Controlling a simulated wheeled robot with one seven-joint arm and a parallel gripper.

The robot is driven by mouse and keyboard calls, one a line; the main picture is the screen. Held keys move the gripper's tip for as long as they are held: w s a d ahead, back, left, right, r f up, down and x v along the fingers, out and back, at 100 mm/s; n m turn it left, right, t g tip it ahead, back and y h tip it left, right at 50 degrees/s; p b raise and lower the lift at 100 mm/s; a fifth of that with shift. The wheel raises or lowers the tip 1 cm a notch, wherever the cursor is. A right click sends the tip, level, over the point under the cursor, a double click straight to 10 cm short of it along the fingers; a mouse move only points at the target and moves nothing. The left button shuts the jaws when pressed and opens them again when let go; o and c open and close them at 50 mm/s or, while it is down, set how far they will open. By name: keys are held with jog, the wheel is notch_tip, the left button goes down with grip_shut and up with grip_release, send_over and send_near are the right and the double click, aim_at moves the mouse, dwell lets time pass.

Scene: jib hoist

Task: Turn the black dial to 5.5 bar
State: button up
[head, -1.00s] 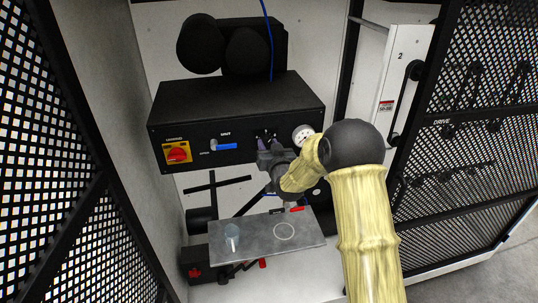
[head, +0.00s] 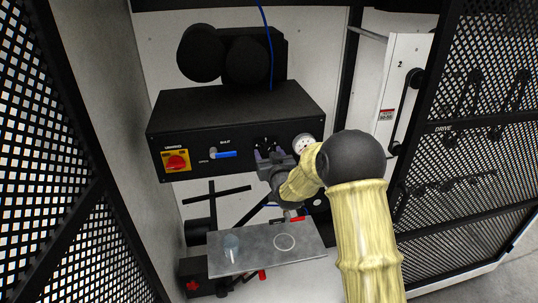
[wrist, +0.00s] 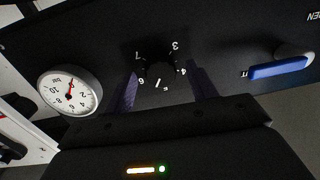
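The black dial (wrist: 158,67) sits on the black panel, ringed by white numbers that look upside down in the wrist view. Its white mark appears to point between 5 and 6. The knob's outline blends into the panel. My gripper (wrist: 163,88) is open, with one purple finger on each side of the dial and visible gaps between. I cannot tell of any contact. In the head view my gripper (head: 268,154) is at the panel's right part, just below the dial (head: 264,142). A round white gauge (wrist: 70,91) with a red needle is beside the dial.
A blue-handled lever (head: 226,154) and a red knob on a yellow plate (head: 176,161) are on the panel left of the dial. Mesh panels (head: 50,130) stand at both sides.

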jog(key=b+v, duration=0.4)
jog(key=v, duration=1.3)
jog(key=shift+s+b, duration=0.2)
jog(key=shift+b, duration=0.1)
jog(key=shift+d, duration=0.1)
jog(key=s+d+f+m+g+h+p, duration=0.2)
jog(key=s+d+f+g+h+p, duration=0.25)
jog(key=s+d+g, duration=0.35)
jog(key=s+d+m+g, duration=0.1)
jog(key=s+d+g, duration=0.2)
jog(key=s, duration=0.3)
jog(key=s+d+f+g+h+p, duration=0.1)
jog(key=s+d+g, duration=0.2)
jog(key=s, duration=0.4)
jog(key=shift+d+m, duration=0.35)
jog(key=shift+m, duration=0.05)
jog(key=shift+c, duration=0.3)
